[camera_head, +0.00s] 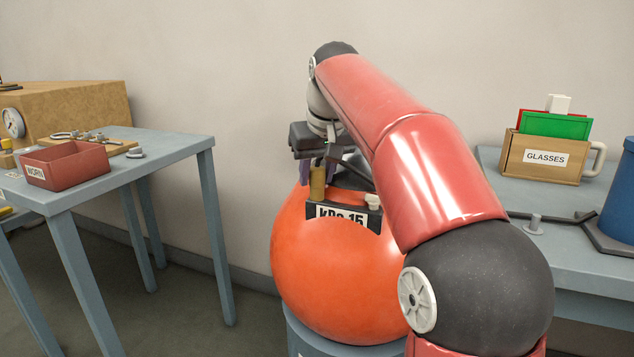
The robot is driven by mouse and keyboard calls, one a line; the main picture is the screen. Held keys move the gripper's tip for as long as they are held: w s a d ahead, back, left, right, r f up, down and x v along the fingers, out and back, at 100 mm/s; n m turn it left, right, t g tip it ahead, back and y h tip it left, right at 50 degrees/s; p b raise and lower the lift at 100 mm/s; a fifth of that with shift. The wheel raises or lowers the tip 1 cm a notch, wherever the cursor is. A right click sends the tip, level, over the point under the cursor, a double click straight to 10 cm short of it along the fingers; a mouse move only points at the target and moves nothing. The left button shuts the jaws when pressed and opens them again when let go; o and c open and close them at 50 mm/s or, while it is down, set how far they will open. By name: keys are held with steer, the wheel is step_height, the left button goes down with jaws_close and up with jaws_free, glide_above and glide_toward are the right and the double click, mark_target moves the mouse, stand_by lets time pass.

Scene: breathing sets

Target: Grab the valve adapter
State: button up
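No part is labelled as the valve adapter, so I cannot tell for sure which one it is. A small upright brass cylinder (317,182) stands at the top of a large orange rounded vessel (335,270), by a dark plate marked with black lettering on white (341,214). A small pale knob (373,201) sits at the right end of that plate. My gripper (318,160) points down over the vessel's top, right at the brass cylinder's upper end. Its fingertips are mostly hidden, and I cannot tell whether they are open or shut, or touching the cylinder.
The vessel rests on a blue-grey stand (303,343). A left table (170,142) holds a red "WORN" bin (65,165) and small metal parts. A right table (575,253) holds a wooden "GLASSES" box (545,172) and a blue cylinder (618,200). Open floor lies between left table and stand.

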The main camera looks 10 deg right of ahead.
jaws_close()
steer(key=shift+r, duration=0.1)
